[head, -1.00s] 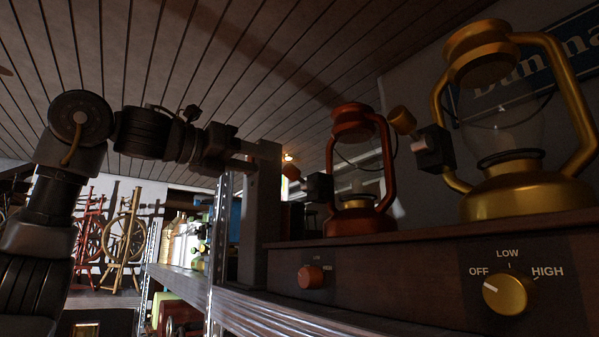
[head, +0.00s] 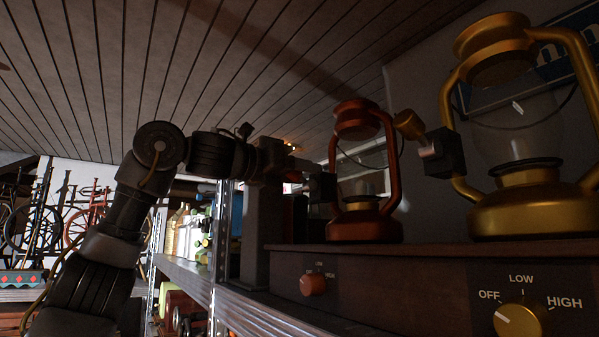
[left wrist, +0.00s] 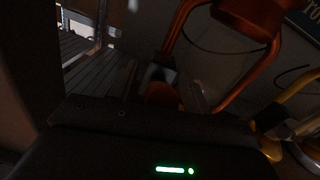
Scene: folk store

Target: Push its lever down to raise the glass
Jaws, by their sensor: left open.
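The copper-red lantern (head: 365,229) stands upright on a dark wooden base, with its lever box (head: 321,188) on its left side. My left gripper (head: 298,165) is at this box, in front of or against its lever; contact cannot be told. It is open and holds nothing that I can see. In the left wrist view, the lantern's frame (left wrist: 232,97) rises beyond the gripper, and the rounded copper lever knob (left wrist: 163,94) shows just past my gripper's dark body. The lantern's glass is too dark to judge its height. My right gripper is out of view.
A brass lantern (head: 530,215) with its own lever knob (head: 408,125) stands close on the right. A copper dial (head: 313,284) and a brass dial (head: 519,320) are on the base front (head: 400,292). A metal shelf (head: 187,272) runs left, below my arm.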

